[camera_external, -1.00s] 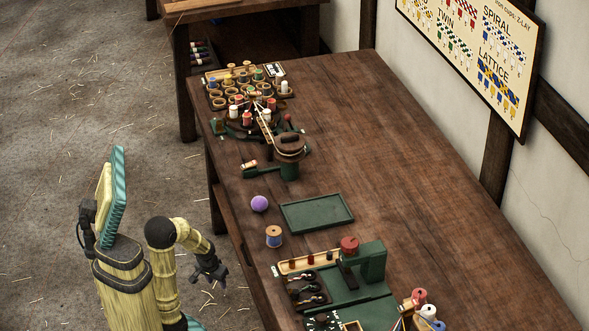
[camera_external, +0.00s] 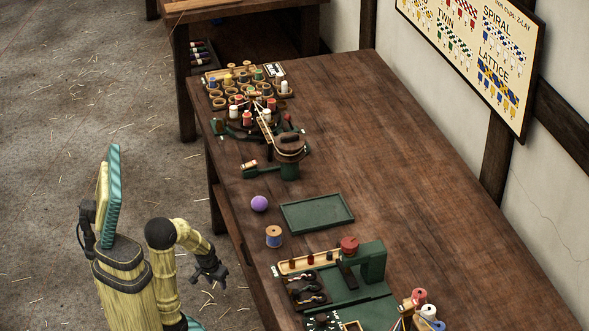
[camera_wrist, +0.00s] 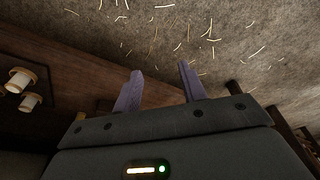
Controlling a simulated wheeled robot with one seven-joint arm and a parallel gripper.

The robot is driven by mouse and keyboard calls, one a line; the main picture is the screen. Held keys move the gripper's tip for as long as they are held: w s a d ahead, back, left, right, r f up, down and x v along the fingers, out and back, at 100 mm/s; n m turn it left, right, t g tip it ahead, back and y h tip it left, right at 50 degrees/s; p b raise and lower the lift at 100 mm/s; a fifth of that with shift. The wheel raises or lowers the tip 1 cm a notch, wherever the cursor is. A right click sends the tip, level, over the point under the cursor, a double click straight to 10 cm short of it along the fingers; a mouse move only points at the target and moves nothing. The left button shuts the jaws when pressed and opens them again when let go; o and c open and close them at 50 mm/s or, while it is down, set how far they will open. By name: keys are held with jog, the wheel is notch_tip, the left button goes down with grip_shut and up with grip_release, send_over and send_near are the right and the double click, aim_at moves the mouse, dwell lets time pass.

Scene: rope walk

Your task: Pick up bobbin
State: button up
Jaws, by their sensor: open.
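A bobbin (camera_external: 273,237) with wooden ends and blue winding stands upright near the left edge of the table in the external view. It stands between a purple ball and a green machine. My gripper (camera_external: 219,278) hangs left of the table edge, apart from the bobbin. In the wrist view the two fingers of my gripper (camera_wrist: 160,82) are spread with nothing between them; straw-strewn floor shows past them. Two pale spools (camera_wrist: 20,80) show at the left of the wrist view; I cannot tell which ones they are.
The purple ball (camera_external: 259,204) and an empty green tray (camera_external: 317,213) lie beyond the bobbin. The green machine (camera_external: 373,262) stands on the near side. A rack of small spools (camera_external: 247,84) is at the far end. The table's right side is clear.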

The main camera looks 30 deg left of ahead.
jog(key=o, duration=0.5)
jog(key=s+a+r+n+g+h+p, duration=0.1)
jog(key=s+r+n+g+p, duration=0.15)
jog(key=r+p, duration=0.65)
jog(key=s+r+n+g+h+p, duration=0.2)
jog(key=s+n+p, duration=0.1)
jog(key=p, duration=1.2)
jog(key=s+a+r+n+g+h+p, duration=0.1)
jog(key=s+r+n+g+p, duration=0.15)
jog(key=r+p, duration=0.65)
jog(key=d+r+n+t+h+p, duration=0.1)
jog(key=d+r+n+h+p, duration=0.2)
jog(key=r+p, duration=0.6)
jog(key=w+d+r+n+t+h+p, duration=0.1)
jog(key=d+r+n+t+h+p, duration=0.1)
jog(key=r+p, duration=0.7)
jog(key=d+r+n+t+h+p, duration=0.2)
jog(key=d+r+n+h+p, duration=0.2)
jog(key=r+p, duration=0.5)
jog(key=shift+w+d+n+h+p, duration=0.15)
jog(key=shift+d+n+p, duration=0.4)
jog(key=shift+p, duration=1)
jog(key=shift+w+d+n+h+p, duration=0.2)
jog(key=shift+d+p, duration=0.6)
jog(key=shift+p, duration=0.75)
jog(key=shift+s, duration=0.15)
